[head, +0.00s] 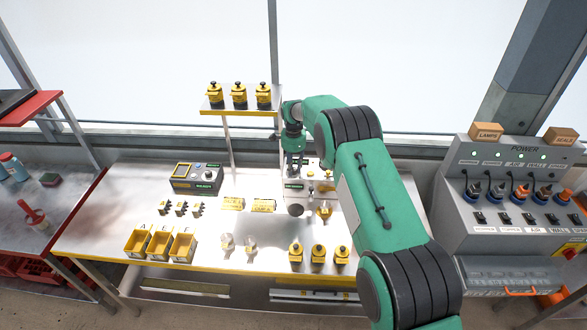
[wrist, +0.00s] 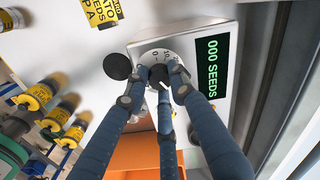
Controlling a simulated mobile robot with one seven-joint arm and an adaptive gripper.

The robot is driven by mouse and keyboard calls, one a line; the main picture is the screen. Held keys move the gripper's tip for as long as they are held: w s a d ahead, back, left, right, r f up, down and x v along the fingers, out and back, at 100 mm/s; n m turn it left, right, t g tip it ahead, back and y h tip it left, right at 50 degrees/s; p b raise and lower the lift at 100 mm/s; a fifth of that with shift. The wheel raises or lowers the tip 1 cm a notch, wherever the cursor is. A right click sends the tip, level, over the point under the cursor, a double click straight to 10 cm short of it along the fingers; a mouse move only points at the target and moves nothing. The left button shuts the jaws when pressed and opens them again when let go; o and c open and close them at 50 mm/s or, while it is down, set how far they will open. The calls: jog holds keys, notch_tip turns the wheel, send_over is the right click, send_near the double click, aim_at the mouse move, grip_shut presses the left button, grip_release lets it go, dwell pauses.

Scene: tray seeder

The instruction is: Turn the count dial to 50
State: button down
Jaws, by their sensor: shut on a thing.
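The count dial (wrist: 147,55) is a pale disc with printed numbers, 0 and 10 among them, and a dark centre knob in the wrist view. My gripper (wrist: 157,80) has its blue-grey fingers closed around that knob, covering much of the scale. The exact pointer setting is hard to read. The display (wrist: 212,65) beside the dial reads "000 SEEDS" in green. In the head view my gripper (head: 297,168) reaches down at the white seeder (head: 296,196) at the back of the table; the dial is hidden there.
A dark round knob (wrist: 117,66) stands close beside the dial. A grey box (head: 195,178) with a yellow-framed screen sits left of the seeder. Yellow bins (head: 137,243) and several yellow-and-black jars stand along the table front. A shelf (head: 240,111) with three jars rises behind.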

aim_at(294, 169)
jog(key=c, duration=1.5)
grip_release()
jog(key=shift+o, duration=0.2)
jog(key=shift+r, duration=3.75)
